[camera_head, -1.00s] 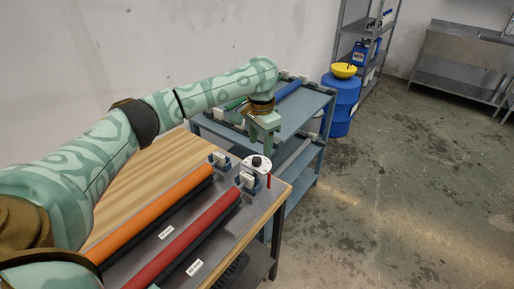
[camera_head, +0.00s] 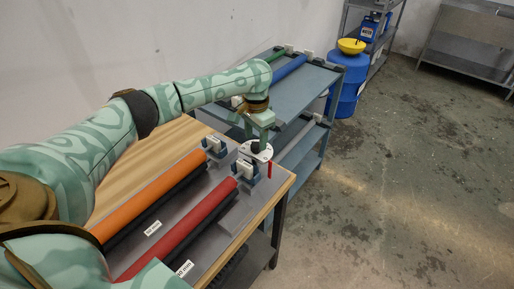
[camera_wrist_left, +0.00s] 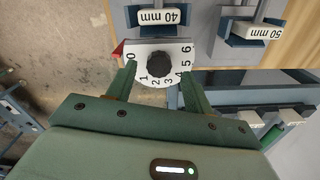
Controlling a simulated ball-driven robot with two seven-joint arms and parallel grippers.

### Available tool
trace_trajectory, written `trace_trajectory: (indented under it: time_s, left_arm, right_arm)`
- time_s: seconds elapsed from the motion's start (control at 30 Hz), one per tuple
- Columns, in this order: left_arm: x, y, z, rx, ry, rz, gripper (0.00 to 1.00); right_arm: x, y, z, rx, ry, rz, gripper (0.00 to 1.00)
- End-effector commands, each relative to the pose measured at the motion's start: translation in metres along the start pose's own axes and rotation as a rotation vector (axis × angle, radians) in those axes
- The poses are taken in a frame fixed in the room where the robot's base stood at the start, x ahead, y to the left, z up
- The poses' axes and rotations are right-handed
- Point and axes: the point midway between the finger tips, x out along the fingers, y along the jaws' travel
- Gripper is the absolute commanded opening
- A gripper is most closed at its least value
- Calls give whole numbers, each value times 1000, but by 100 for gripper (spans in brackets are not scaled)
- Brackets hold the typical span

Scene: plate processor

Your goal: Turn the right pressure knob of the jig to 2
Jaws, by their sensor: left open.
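The pressure knob (camera_wrist_left: 158,65) is a small black knurled knob on a white dial plate (camera_wrist_left: 145,47) numbered 0 to 6. In the head view the dial plate (camera_head: 247,154) sits at the far right corner of the jig (camera_head: 228,212). A red part (camera_wrist_left: 117,50) shows beside the 0. I cannot read the knob's setting. My left gripper (camera_head: 259,143) is open above the dial, pointing down. In the wrist view its fingers lie on either side of the knob, with gaps; contact is not visible. My right gripper is not in view.
An orange roller (camera_head: 160,192) and a red roller (camera_head: 190,222) lie along the jig. Roller holders labelled 40 mm (camera_wrist_left: 160,16) and 50 mm (camera_wrist_left: 262,31) stand close to the dial. A blue-grey shelf cart (camera_head: 290,95) stands behind the wooden table (camera_head: 135,165).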

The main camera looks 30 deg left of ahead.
Motion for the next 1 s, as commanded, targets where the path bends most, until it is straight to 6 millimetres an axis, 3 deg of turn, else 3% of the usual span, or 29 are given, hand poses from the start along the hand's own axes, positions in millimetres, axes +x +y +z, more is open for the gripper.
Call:
trace_trajectory:
  time_s: [0.03,0.2,0.53,0.7,1.0]
  left_arm:
    - [12,0,0,0,-1,2,52]
    - [26,0,0,-1,1,0,52]
    - [28,0,0,0,2,0,52]
    - [28,0,0,0,2,0,7]
    - [24,0,0,17,1,0,7]
  right_arm:
    - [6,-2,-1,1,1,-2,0]
    - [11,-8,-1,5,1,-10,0]
    - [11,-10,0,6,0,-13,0]
    - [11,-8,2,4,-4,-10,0]
    - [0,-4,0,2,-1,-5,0]
